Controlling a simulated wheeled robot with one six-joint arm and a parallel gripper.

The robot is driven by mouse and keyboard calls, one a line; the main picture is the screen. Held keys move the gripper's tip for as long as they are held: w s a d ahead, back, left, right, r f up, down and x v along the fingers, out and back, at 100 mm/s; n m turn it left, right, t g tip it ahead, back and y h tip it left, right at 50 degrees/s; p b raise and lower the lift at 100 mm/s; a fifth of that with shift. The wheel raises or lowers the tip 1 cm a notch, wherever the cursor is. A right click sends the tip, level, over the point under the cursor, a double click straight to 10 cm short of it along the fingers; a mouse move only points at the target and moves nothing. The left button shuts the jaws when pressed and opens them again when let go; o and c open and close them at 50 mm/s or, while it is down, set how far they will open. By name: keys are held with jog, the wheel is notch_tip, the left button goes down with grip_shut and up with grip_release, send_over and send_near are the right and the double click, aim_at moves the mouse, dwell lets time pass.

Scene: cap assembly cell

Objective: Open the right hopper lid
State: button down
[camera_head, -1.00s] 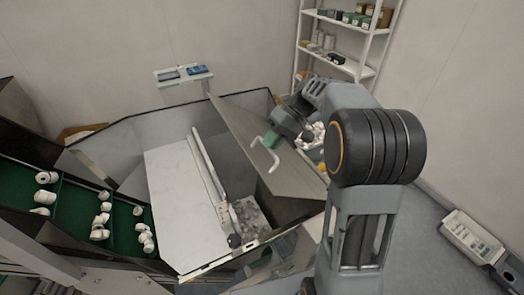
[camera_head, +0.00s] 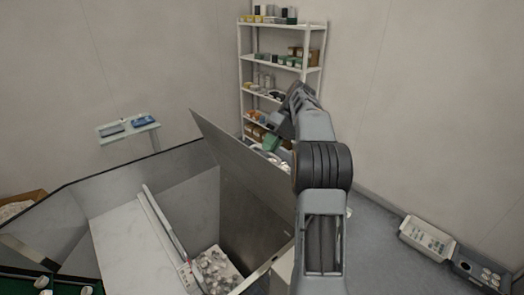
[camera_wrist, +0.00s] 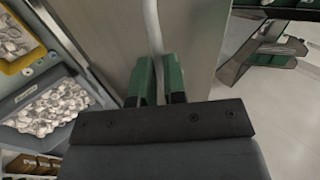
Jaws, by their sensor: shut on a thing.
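The right hopper lid (camera_head: 240,155) is a flat grey metal panel. It stands raised at a steep tilt above the right side of the hopper, and the opening beneath it is exposed. My gripper (camera_head: 272,141) is on the far side of the lid, partly hidden by its edge. In the wrist view, the green fingers of my gripper (camera_wrist: 157,80) are shut on the pale lid handle (camera_wrist: 153,28), beside the lid's grey face (camera_wrist: 110,35). The handle is hidden in the head view.
Inside the hopper, a pile of small pale parts (camera_head: 215,268) lies beside a white sloped panel (camera_head: 130,245). A white shelf rack (camera_head: 282,25) stands behind my arm. Parts bins (camera_wrist: 50,105) show at the left of the wrist view. A grey bench (camera_head: 385,250) lies at right.

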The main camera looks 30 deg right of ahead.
jog(key=shift+d+f, duration=0.3)
jog(key=shift+f, duration=0.3)
jog(key=shift+d+f, duration=0.3)
jog(key=shift+f, duration=0.25)
jog(key=c, duration=1.6)
grip_release()
jog(key=shift+o, duration=1.4)
jog(key=shift+w+d+f, duration=0.1)
jog(key=shift+d, duration=0.3)
jog(key=shift+o, duration=0.8)
jog(key=shift+w+a+r, duration=0.1)
jog(key=shift+a+r, duration=0.1)
jog(key=shift+r, duration=0.1)
